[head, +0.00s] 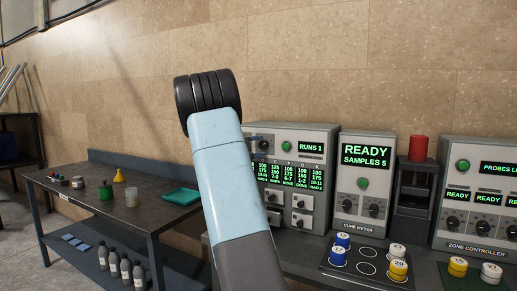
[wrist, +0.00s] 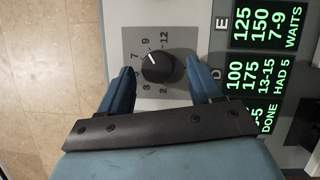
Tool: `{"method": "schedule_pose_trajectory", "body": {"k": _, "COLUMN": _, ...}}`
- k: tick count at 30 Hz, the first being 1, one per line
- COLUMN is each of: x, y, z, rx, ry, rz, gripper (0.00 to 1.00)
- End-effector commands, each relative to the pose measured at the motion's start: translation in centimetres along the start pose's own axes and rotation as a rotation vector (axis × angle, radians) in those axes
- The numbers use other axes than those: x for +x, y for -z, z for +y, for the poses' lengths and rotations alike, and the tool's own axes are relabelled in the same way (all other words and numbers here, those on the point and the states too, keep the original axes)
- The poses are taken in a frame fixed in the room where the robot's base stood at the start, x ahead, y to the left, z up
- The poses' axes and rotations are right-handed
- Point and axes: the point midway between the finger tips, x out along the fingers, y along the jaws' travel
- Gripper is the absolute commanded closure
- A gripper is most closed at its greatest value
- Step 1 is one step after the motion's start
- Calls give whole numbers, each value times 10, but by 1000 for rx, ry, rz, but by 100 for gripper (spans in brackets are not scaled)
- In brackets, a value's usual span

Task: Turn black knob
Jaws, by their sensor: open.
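A black knob (wrist: 158,66) with a white pointer line sits on a grey square dial plate (wrist: 133,45) with numbers around it, in the wrist view. The pointer leans up and to the left. My gripper (wrist: 160,78) is open, with one blue finger to the left and one to the right of the knob. Both fingers look apart from it; how far they are from the panel is hard to tell.
Green-lettered displays (wrist: 267,25) lie right of the knob. In the head view, a cure meter (head: 362,185) and a zone controller (head: 478,200) with more black knobs stand to the right. A tray of numbered pucks (head: 365,268) lies in front. A side table (head: 120,205) stands left.

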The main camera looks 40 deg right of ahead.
Motion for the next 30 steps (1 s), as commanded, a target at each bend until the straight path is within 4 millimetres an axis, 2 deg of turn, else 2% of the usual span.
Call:
{"method": "schedule_pose_trajectory", "body": {"k": 5, "x": -23, "y": 1, "z": 0, "rx": 0, "ry": 0, "rz": 4, "gripper": 36}}
{"method": "schedule_pose_trajectory", "body": {"k": 18, "x": -106, "y": 2, "z": -1, "rx": -1, "ry": 1, "rz": 3, "gripper": 36}}
{"method": "schedule_pose_trajectory", "body": {"k": 24, "x": -128, "y": 1, "z": -2, "rx": -2, "ry": 1, "rz": 1, "gripper": 36}}
{"method": "schedule_pose_trajectory", "body": {"k": 30, "x": -135, "y": 1, "z": -2, "rx": -1, "ry": 1, "rz": 1, "gripper": 36}}
